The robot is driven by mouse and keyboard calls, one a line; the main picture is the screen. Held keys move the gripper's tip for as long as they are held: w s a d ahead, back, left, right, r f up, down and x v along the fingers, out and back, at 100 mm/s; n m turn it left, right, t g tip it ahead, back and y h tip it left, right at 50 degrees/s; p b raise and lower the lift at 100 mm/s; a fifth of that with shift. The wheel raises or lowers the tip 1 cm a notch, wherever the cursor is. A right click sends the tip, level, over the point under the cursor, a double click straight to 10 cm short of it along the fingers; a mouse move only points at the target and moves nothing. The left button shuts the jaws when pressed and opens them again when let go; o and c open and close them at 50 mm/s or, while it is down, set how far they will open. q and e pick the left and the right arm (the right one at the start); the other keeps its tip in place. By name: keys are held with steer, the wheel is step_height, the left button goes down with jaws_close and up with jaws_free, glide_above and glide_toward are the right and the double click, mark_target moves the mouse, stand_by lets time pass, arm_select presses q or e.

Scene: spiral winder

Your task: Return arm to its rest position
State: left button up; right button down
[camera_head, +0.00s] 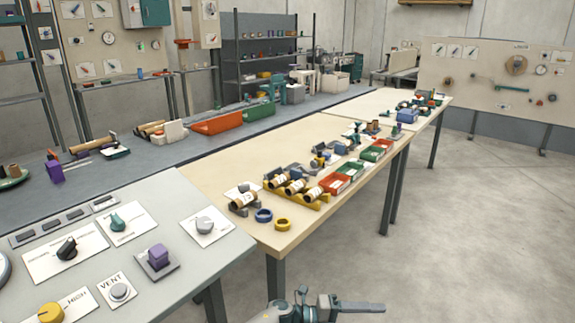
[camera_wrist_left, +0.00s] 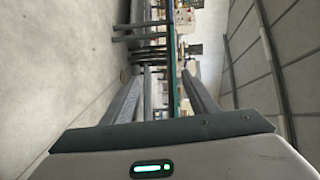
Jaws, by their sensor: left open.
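My left gripper (camera_head: 372,307) shows at the bottom centre of the head view, below the front edge of the wooden bench and over the floor. It points to the right and touches nothing that I can see. In the left wrist view its two grey fingers (camera_wrist_left: 163,78) stand apart with nothing between them. That view is turned on its side and looks past the fingers along benches and legs. My right gripper is in neither view.
The wooden bench (camera_head: 235,160) holds labelled rolls on a yellow rack (camera_head: 312,203), blue and yellow rings, and red and green trays. A grey control panel (camera_head: 190,268) with knobs stands at the lower left. The floor (camera_head: 480,230) at right is clear.

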arm_select(q)
steer(key=s+a+f+n+t+y, duration=0.35)
steer(key=a+f+n+t, duration=0.25)
steer(key=a+f+n, duration=0.5)
steer(key=s+a+f+n+t+y, duration=0.3)
steer(key=a+f+n+t+y, duration=0.25)
steer(key=a+f+n, duration=0.55)
steer(key=s+a+f+n+g+y, duration=0.1)
steer(key=s+a+f+n+y, duration=0.1)
steer(key=s+a+f, duration=0.3)
steer(key=s+a+f+n+g+y, duration=0.2)
steer(key=s+a+f+n, duration=0.3)
steer(key=s, duration=0.8)
steer(key=s+a+f+n+g+y, duration=0.2)
steer(key=s+a+f+n, duration=0.1)
steer(key=s+a+f, duration=0.4)
steer(key=s+f, duration=0.3)
steer(key=shift+f+n, duration=0.35)
steer(key=shift+n, duration=0.05)
